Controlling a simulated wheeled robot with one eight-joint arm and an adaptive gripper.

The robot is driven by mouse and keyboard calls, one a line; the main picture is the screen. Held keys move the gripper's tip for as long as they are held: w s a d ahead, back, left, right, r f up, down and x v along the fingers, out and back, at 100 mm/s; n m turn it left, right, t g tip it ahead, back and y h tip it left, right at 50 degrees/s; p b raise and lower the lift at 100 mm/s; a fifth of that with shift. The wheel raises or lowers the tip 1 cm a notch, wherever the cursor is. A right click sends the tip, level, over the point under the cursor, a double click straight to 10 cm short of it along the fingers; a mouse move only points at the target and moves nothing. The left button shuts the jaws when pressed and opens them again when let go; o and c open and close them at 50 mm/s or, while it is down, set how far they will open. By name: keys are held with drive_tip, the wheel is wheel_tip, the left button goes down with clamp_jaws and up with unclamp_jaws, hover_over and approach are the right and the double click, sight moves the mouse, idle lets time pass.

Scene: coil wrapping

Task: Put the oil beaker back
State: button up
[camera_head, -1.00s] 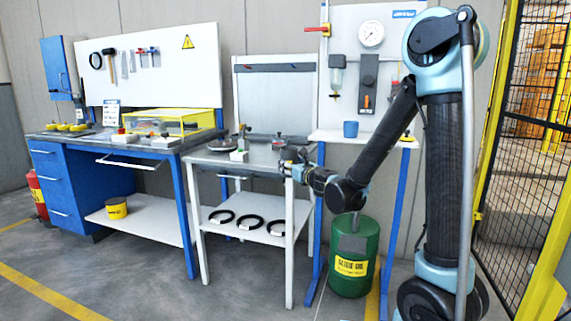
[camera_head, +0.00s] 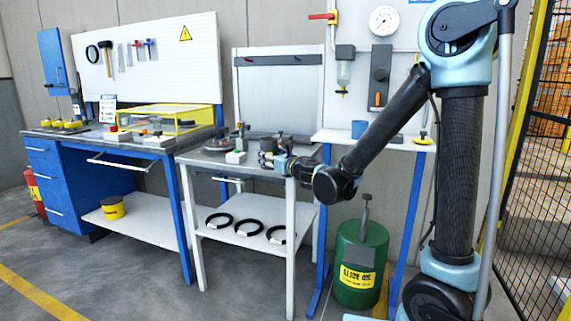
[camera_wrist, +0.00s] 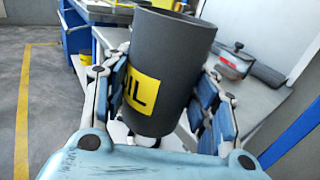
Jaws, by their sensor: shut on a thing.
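The oil beaker (camera_wrist: 168,62) is a dark grey cup with a yellow label; the letters "IL" show on it in the wrist view. My gripper (camera_wrist: 155,100) is shut on it, with blue-padded fingers on both sides of its wall. The beaker looks tilted in the wrist view, and its inside is hidden. In the head view my gripper (camera_head: 272,160) is at the front right of the small grey worktable (camera_head: 208,160). The beaker is too small to make out clearly there.
A green drum (camera_head: 361,255) with a yellow label stands below. Black rings (camera_head: 248,227) lie on the table's lower shelf. A blue workbench (camera_head: 60,185) is at left; a mesh fence (camera_head: 540,150) is at right.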

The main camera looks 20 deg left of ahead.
sight(274, 152)
drive_tip(key=shift+w+d, duration=0.2)
drive_tip(key=shift+w, duration=0.45)
drive_tip(key=w, duration=1.1)
drive_tip(key=w+d, duration=0.1)
drive_tip(key=w, duration=0.5)
drive_tip(key=shift+w+d, duration=0.1)
drive_tip(key=shift+w, duration=0.2)
drive_tip(key=shift+s+f, duration=0.1)
drive_tip(key=shift+f, duration=1.65)
drive_tip(key=o, duration=1.3)
drive_tip(key=shift+f, duration=0.1)
drive_tip(key=shift+c, duration=0.2)
drive_tip(key=v, duration=1.2)
